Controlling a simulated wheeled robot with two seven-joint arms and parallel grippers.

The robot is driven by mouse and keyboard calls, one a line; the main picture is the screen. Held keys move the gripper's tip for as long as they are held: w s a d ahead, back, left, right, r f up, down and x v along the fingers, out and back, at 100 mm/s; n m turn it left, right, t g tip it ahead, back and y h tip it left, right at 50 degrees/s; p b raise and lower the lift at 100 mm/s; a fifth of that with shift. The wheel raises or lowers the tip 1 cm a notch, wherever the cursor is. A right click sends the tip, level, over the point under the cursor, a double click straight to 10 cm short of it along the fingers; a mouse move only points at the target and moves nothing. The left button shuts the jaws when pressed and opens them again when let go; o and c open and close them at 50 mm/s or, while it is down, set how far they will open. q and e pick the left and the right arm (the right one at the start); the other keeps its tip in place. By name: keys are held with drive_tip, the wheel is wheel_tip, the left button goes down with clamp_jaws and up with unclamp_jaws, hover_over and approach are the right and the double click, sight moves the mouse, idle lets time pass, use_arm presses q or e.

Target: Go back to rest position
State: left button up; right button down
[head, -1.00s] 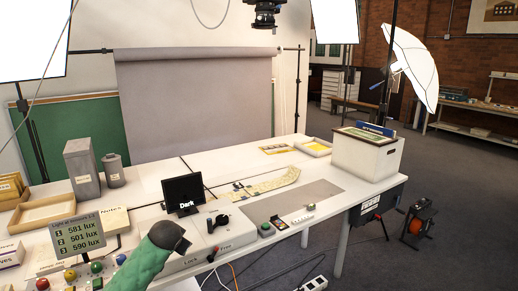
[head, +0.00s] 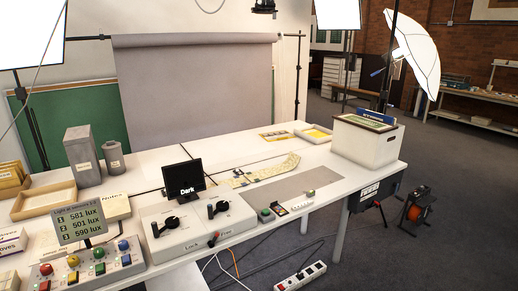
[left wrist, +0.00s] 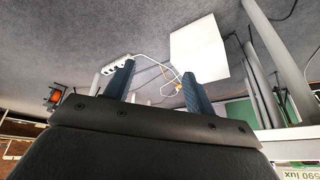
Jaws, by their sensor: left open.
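My left gripper (left wrist: 158,88) shows in the left wrist view, its two blue fingers spread apart with nothing between them. Past the fingers are the grey floor, a white box-shaped surface (left wrist: 199,47) and a power strip (left wrist: 117,66) with cables. Neither of my grippers shows in the head view. My right gripper is in no view. The control console (head: 90,268) with coloured buttons and the lever box (head: 188,226) stand uncovered at the table's front edge.
The white table (head: 140,192) holds a dark monitor (head: 183,188), a lux display (head: 80,220), grey canisters (head: 83,157) and a white archival box (head: 366,142). A power strip (head: 300,277) lies on the floor in front. An orange cable reel (head: 414,212) stands at the right.

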use_arm(q)
drive_tip(key=s+d+f+g, duration=0.1)
drive_tip(key=s+f, duration=0.4)
drive_tip(key=s, duration=0.5)
drive_tip(key=s+d+f+g, duration=0.2)
drive_tip(key=s+f, duration=0.4)
drive_tip(key=s, duration=0.4)
drive_tip(key=shift+n+g+h, duration=0.3)
drive_tip(key=shift+n, duration=0.1)
